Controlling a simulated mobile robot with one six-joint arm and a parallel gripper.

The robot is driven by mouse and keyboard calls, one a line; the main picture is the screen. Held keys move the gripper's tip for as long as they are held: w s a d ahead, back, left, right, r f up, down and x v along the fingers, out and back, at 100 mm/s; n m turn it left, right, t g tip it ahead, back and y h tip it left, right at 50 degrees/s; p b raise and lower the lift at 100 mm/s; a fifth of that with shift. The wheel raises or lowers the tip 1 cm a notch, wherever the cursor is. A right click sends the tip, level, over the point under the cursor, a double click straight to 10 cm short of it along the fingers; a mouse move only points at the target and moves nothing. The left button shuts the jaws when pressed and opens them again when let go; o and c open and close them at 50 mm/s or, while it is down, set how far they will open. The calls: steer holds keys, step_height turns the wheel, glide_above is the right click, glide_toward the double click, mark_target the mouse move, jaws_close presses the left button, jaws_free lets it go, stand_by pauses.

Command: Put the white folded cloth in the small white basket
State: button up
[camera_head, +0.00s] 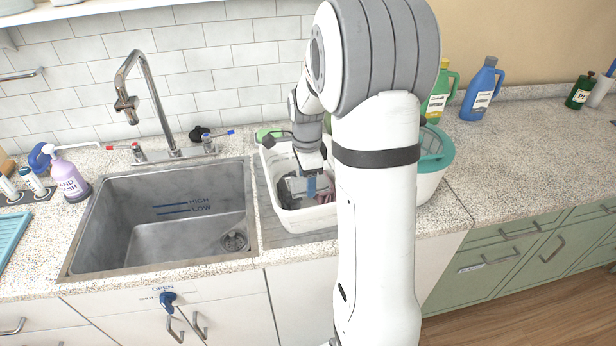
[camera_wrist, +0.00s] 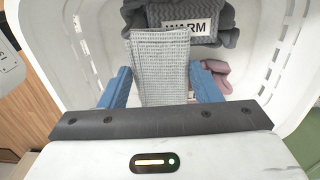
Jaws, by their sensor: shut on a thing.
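A pale, waffle-textured folded cloth (camera_wrist: 158,55) stands between the blue fingers of my gripper (camera_wrist: 162,85) in the wrist view. The fingers are shut on it from both sides. In the head view my gripper (camera_head: 308,188) is down at the mouth of a white basket (camera_head: 304,222), right of the sink. The basket's white walls (camera_wrist: 287,50) surround the cloth in the wrist view. I cannot tell whether the cloth touches the basket's floor. In the head view the pale cloth is not clearly visible.
A dark grey cloth labelled WARM (camera_wrist: 190,22) and a pink cloth (camera_wrist: 217,70) lie in the basket. A teal-rimmed white bucket (camera_head: 430,185) stands to its right, partly behind my arm. The sink (camera_head: 165,215) is left; bottles (camera_head: 482,90) stand at the back right.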

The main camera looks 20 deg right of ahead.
steer(key=shift+f, duration=0.2)
steer(key=o, duration=0.9)
steer(key=shift+o, duration=0.2)
steer(key=shift+r, duration=0.1)
steer(key=shift+r+p, duration=0.3)
steer(key=shift+r, duration=0.05)
step_height(320, 180, up, 11)
steer(key=s+a+n+t, duration=0.1)
steer(key=s+a+n, duration=0.3)
steer(key=s+n, duration=0.5)
steer(key=s+a+n+t, duration=0.2)
steer(key=s+a+n, duration=0.3)
steer(key=s+n, duration=0.5)
steer(key=shift+s+a+f+n+b, duration=0.25)
steer(key=shift+s+n+b, duration=0.1)
steer(key=shift+s, duration=0.7)
